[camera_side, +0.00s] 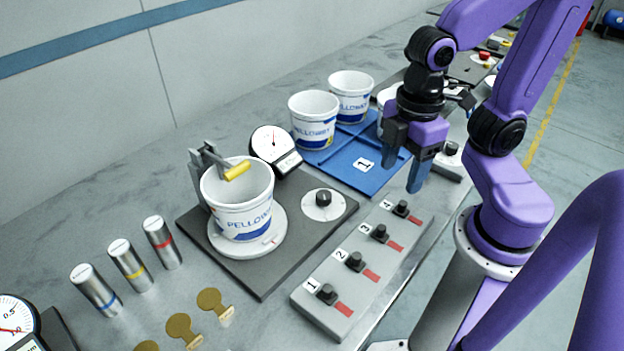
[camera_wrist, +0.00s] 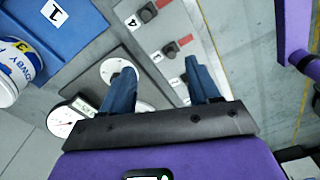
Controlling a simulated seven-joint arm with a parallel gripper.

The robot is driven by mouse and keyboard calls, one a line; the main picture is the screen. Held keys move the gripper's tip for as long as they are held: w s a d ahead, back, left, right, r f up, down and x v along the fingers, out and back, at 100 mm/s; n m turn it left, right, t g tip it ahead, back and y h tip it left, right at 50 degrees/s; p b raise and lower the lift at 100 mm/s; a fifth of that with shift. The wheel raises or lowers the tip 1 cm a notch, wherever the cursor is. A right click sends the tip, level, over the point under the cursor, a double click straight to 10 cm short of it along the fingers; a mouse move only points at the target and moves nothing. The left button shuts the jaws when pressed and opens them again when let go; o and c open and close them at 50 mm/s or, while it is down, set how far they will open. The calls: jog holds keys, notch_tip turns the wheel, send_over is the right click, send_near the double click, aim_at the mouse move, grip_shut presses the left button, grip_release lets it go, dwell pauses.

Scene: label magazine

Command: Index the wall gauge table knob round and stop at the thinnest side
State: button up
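The wall gauge table is a dark plate (camera_side: 264,281) with a white turntable (camera_side: 272,247) at its left. A white PELLOWBY tub (camera_side: 243,217) stands upright on the turntable, with a yellow-tipped gauge arm (camera_side: 237,170) at its rim. The black knob (camera_side: 323,198) sits on a white disc at the plate's right; in the wrist view a finger hides the knob, and only part of the disc (camera_wrist: 113,66) shows. A round dial gauge (camera_side: 270,143) stands behind; its reading is too small to tell. My gripper (camera_side: 403,170) is open and empty, above and right of the knob.
A switch panel (camera_side: 325,270) with several numbered black knobs lies in front. A blue tray (camera_side: 336,176) marked 1 holds more tubs behind.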

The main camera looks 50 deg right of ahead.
aim_at(324, 194)
jog(key=w+a+r+n, duration=0.2)
jog(key=w+r+n, duration=0.1)
jog(key=w, duration=0.4)
jog(key=w+a+r+n, duration=0.1)
jog(key=w+r+n, duration=0.1)
jog(key=w+n, duration=0.35)
jog(key=shift+m, duration=0.95)
jog(key=f, duration=0.5)
jog(key=w+f, duration=0.1)
jog(key=f, duration=1.1)
jog(key=shift+w+a, duration=0.1)
jog(key=shift+w, duration=0.05)
jog(key=shift+c, duration=0.2)
jog(key=c, duration=1)
